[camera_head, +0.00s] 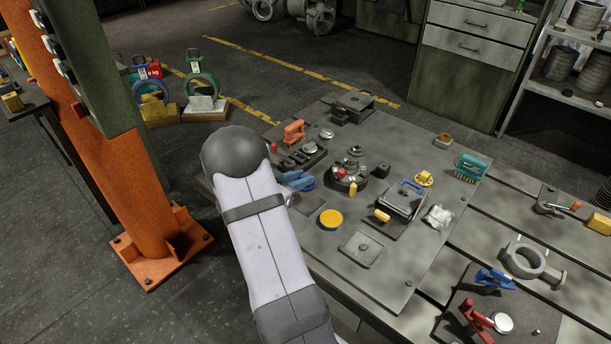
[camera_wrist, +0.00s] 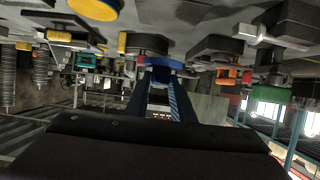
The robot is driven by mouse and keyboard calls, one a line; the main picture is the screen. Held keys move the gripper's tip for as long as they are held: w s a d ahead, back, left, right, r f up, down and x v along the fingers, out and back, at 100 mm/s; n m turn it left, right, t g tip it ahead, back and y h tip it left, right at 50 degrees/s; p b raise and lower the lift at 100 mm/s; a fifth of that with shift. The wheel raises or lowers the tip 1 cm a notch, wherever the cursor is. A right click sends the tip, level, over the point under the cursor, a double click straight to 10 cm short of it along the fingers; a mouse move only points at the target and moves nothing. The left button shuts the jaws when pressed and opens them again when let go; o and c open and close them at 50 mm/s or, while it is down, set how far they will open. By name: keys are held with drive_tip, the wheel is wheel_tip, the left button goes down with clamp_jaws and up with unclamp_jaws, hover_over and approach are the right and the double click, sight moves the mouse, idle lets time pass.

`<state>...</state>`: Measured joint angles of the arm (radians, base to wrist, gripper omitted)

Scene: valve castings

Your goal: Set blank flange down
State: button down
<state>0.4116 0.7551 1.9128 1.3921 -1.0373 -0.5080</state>
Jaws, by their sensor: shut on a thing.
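My gripper (camera_head: 298,180) shows in the head view as blue fingers at the left edge of the bench plate, partly behind my arm. In the wrist view, which is upside down, the two blue fingers of my gripper (camera_wrist: 160,82) are close together. They are shut on the blank flange, of which only a small blue-dark edge (camera_wrist: 163,62) seems to show at the fingertips. Its full shape is hidden. A dark round valve casting (camera_head: 346,181) with studs stands just beyond; whether the held piece touches anything cannot be told.
An orange clamp (camera_head: 294,132), a yellow disc (camera_head: 331,219), a flat square plate (camera_head: 362,249), a blue-handled box (camera_head: 404,199) and a teal brush (camera_head: 471,168) crowd the bench plate (camera_head: 405,270). Its front right part is bare. An orange column (camera_head: 140,190) stands at left.

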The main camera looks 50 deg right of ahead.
sight(300, 204)
drive_tip(key=shift+r+p, duration=0.15)
drive_tip(key=shift+p, duration=0.3)
drive_tip(key=shift+f+b, duration=2)
drive_tip(key=shift+f, duration=1.35)
drive_tip(key=shift+f, duration=0.25)
drive_tip(key=c, duration=1.5)
unclamp_jaws()
drive_tip(key=shift+o, duration=0.2)
drive_tip(key=shift+f, duration=0.1)
drive_tip(key=shift+a, duration=0.1)
drive_tip(key=shift+v, duration=3.6)
